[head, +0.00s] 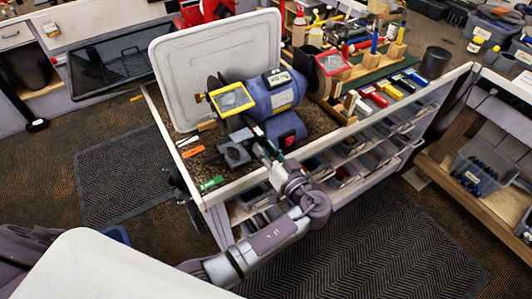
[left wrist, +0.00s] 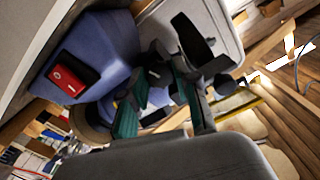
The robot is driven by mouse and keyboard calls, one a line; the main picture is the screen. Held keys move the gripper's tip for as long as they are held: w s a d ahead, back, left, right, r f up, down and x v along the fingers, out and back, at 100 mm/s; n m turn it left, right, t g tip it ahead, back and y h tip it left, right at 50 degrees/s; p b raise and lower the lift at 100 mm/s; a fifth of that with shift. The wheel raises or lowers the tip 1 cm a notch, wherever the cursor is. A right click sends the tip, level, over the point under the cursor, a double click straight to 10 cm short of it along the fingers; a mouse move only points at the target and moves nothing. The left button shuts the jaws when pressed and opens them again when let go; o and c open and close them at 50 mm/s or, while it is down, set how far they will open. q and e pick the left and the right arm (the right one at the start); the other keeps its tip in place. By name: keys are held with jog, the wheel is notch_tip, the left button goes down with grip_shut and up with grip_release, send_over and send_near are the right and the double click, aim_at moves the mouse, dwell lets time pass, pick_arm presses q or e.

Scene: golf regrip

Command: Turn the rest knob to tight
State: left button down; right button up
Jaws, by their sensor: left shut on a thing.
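A blue bench grinder (head: 272,97) stands on the bench, and its blue housing also fills the upper left of the left wrist view (left wrist: 112,48). A dark grey tool rest (head: 234,153) sits at its front left, below a yellow-framed eye shield (head: 232,100). My left gripper (head: 258,152) reaches in from the front, against the rest. In the left wrist view its green-padded fingers (left wrist: 160,82) are closed around the rest knob, which is mostly hidden between them. I cannot read which way the knob is turned. My right gripper is in neither view.
A white board (head: 190,62) leans behind the grinder. Orange (head: 193,152) and green (head: 211,183) small items lie on the bench's left front. A red-framed shield (head: 333,63) and tool racks stand to the right. Open bins (head: 345,165) fill the bench front. Dark mats cover the floor.

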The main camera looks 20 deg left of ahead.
pick_arm(q)
jog(key=shift+r, duration=0.1)
jog(key=c, duration=0.8)
grip_release()
jog(key=shift+a, duration=0.1)
jog(key=shift+c, duration=0.2)
jog(key=v, duration=0.7)
jog(key=shift+d, duration=0.25)
jog(key=shift+s, duration=0.1)
